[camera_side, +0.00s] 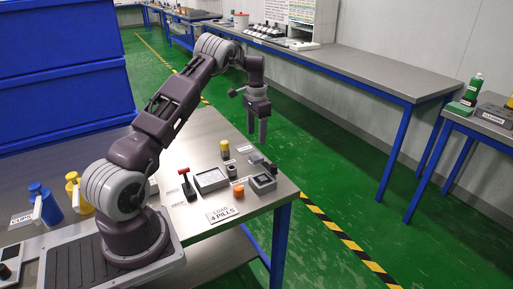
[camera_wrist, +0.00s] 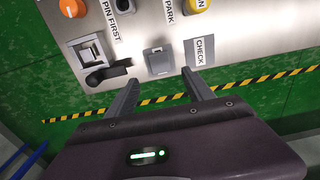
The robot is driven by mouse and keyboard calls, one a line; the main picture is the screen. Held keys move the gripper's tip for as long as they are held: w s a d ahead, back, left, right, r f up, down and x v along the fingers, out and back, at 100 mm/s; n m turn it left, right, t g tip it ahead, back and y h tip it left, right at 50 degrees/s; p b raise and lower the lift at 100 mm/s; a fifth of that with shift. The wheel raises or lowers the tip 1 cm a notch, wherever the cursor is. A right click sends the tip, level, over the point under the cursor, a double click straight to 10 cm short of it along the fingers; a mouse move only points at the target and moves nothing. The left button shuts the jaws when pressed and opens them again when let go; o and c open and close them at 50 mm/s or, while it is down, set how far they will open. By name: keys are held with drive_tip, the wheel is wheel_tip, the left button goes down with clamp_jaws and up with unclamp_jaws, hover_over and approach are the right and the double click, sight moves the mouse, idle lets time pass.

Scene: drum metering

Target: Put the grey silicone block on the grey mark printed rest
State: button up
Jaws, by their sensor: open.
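A small grey square piece (camera_wrist: 158,62), which looks like the grey silicone block, lies on the steel bench top near its edge, beside the CHECK label. It also shows in the side view (camera_side: 256,158). I cannot tell whether it sits on a rest or directly on the bench. My gripper (camera_side: 257,142) is open and empty, pointing down above the bench's far right edge. In the wrist view its fingers (camera_wrist: 160,85) are spread apart on the near side of the grey piece, not touching it.
A square device (camera_wrist: 88,50) with a dark lever (camera_wrist: 108,74) stands left of the grey piece. An orange knob (camera_side: 238,190), yellow knob (camera_side: 225,149), open tray (camera_side: 211,180) and red-topped handle (camera_side: 186,182) are also on the bench. Green floor lies beyond the edge.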

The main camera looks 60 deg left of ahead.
drive_tip(key=d+r+t, duration=0.1)
drive_tip(key=d+r, duration=0.7)
drive_tip(key=r, duration=0.6)
drive_tip(key=s+d+r+t, duration=0.1)
drive_tip(key=s+d+r, duration=0.2)
drive_tip(key=d+r, duration=0.25)
drive_tip(key=s+d+r+t, duration=0.1)
drive_tip(key=s+d+r, duration=0.3)
drive_tip(key=d, duration=0.3)
drive_tip(key=s+d+r+t, duration=0.1)
drive_tip(key=s+d+r, duration=0.1)
drive_tip(key=s+d, duration=0.95)
drive_tip(key=s+d+f, duration=0.1)
drive_tip(key=s+f, duration=0.1)
drive_tip(key=s, duration=0.3)
drive_tip(key=s+d+f+t, duration=0.1)
drive_tip(key=s+d+f, duration=0.1)
drive_tip(key=s, duration=0.4)
drive_tip(key=shift+s+t, duration=0.25)
drive_tip(key=shift+t, duration=0.05)
